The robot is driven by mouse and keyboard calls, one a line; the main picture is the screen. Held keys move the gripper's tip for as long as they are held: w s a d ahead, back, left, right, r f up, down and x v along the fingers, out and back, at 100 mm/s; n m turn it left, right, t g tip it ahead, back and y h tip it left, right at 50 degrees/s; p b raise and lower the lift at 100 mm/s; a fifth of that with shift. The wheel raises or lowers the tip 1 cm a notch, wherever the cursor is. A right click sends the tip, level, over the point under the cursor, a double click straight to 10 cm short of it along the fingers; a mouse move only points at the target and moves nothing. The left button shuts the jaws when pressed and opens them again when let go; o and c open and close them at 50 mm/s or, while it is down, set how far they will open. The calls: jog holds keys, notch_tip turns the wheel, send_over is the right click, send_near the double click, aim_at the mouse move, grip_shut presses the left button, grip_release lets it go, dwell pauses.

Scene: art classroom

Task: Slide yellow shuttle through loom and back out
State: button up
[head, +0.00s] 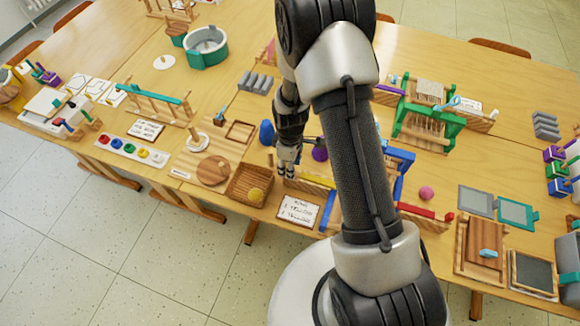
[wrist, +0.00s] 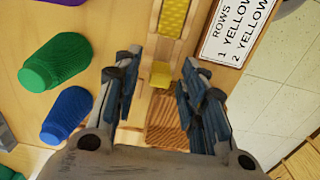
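A yellow shuttle (head: 318,180) lies in a wooden guide at the near left side of the blue-framed loom (head: 330,207). In the wrist view a yellow textured strip (wrist: 173,18) lies in a wooden channel, and a small yellow block (wrist: 161,76) shows below it. My gripper (head: 287,168) is over the left end of the guide. In the wrist view my gripper (wrist: 158,82) is open, with the yellow block visible between its fingertips and no finger clearly touching it. My arm hides the middle of the loom. A card (head: 298,210) reads rows of yellow.
A red bar (head: 416,210) lies right of the loom. A green-framed loom (head: 428,125) stands behind.

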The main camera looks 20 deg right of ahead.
jog(key=shift+f, duration=0.3)
jog(key=shift+c, duration=0.4)
grip_shut()
